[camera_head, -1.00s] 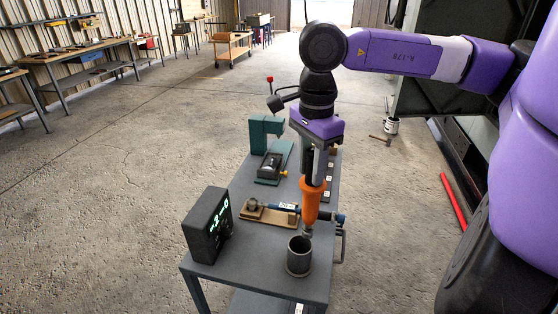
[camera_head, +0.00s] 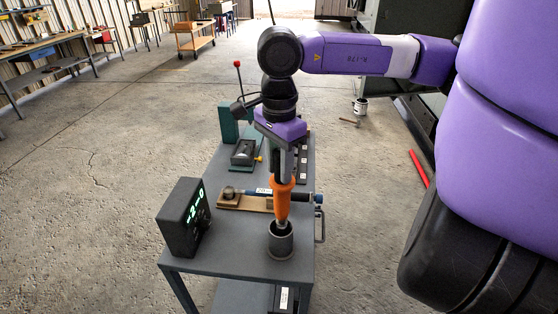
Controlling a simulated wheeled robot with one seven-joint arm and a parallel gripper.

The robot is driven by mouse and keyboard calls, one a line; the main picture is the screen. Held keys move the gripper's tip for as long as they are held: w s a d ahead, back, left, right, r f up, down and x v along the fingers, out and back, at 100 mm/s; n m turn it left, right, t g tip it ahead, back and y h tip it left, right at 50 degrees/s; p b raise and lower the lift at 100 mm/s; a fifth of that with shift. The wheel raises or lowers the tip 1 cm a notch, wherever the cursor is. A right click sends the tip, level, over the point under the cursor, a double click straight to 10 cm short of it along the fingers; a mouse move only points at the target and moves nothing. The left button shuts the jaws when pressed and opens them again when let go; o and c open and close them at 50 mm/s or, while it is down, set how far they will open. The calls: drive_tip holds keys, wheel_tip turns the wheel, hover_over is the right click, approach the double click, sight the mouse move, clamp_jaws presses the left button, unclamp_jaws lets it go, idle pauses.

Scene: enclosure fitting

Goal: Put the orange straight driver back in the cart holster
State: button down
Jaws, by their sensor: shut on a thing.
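The orange straight driver (camera_head: 282,201) hangs upright in my gripper (camera_head: 284,180), which is shut on its upper part. The driver's grey lower tip reaches the mouth of the cart holster (camera_head: 280,246), a dark grey open cylinder at the near right corner of the cart top. The tip appears to be at or just inside the rim; how deep it is, I cannot tell. The grey cart (camera_head: 240,258) stands in front of me.
A black display box (camera_head: 183,220) with green digits stands at the cart's left edge. A wooden block with a blue-handled tool (camera_head: 290,196) lies behind the holster. A green press (camera_head: 230,125) stands at the far end. A red bar (camera_head: 419,168) lies on the floor at right.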

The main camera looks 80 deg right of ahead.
sight(279, 193)
drive_tip(key=shift+f+b, duration=0.55)
drive_tip(key=shift+f, duration=0.9)
wheel_tip(279, 193, down, 5)
drive_tip(key=b, duration=0.6)
drive_tip(key=c, duration=0.9)
unclamp_jaws()
drive_tip(key=shift+f, duration=0.1)
drive_tip(key=shift+r+b, duration=0.55)
drive_tip(key=shift+r, duration=3.4)
